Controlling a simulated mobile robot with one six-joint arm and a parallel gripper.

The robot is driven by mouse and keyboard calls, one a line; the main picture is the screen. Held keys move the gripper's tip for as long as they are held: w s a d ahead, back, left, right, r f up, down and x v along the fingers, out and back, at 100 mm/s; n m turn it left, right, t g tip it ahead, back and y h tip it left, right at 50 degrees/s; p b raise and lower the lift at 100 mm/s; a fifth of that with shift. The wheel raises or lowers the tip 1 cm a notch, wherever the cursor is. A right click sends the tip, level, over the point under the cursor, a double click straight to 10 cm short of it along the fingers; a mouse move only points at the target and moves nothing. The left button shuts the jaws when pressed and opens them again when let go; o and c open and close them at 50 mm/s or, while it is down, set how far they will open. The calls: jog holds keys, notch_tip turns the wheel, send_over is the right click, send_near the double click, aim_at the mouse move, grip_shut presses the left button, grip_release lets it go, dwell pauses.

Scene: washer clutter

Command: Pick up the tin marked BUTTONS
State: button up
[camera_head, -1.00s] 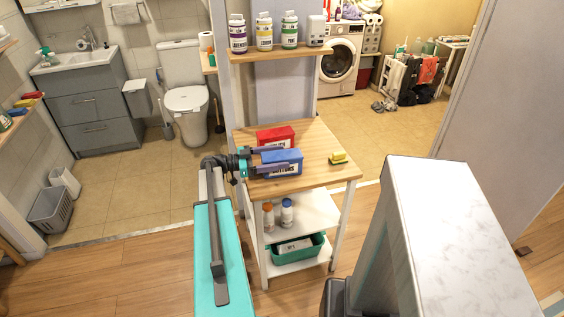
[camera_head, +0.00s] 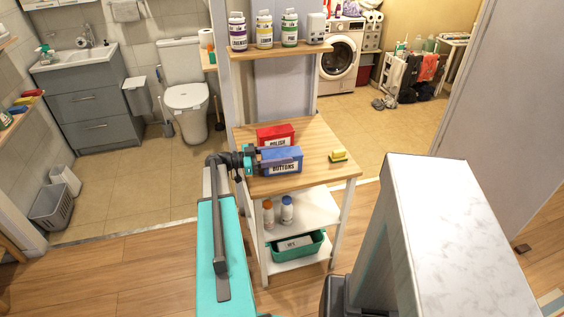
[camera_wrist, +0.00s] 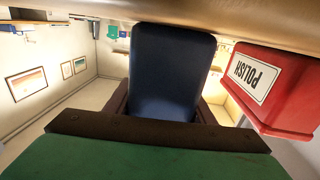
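The blue tin marked BUTTONS (camera_head: 284,165) stands on the wooden top of a small shelf cart, its label facing the body camera. In the wrist view the blue tin (camera_wrist: 170,70) fills the middle, between the dark fingers. My gripper (camera_head: 270,159) reaches in from the left and is shut on the blue tin, one finger along each side. The far finger is mostly hidden behind the tin. I cannot see any gap under the tin.
A red tin marked POLISH (camera_head: 275,134) stands close behind the blue tin. A yellow item (camera_head: 338,156) lies to the right on the wooden top (camera_head: 315,140). A shelf (camera_head: 280,51) with several bottles is above, behind. The cart's lower shelves hold bottles and a green bin (camera_head: 298,248).

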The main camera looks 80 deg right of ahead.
jog(key=shift+r, duration=0.1)
jog(key=shift+c, duration=0.5)
jog(key=shift+r+b, duration=0.4)
jog(key=shift+r, duration=0.35)
jog(key=shift+r+b, duration=0.35)
jog(key=shift+r, duration=0.6)
jog(key=s+a+r+b, duration=0.1)
jog(key=s+a+b, duration=0.2)
jog(key=s+a, duration=0.7)
jog(key=shift+s+a+r, duration=0.2)
jog(key=shift+s+a, duration=0.05)
jog(key=shift+s, duration=0.8)
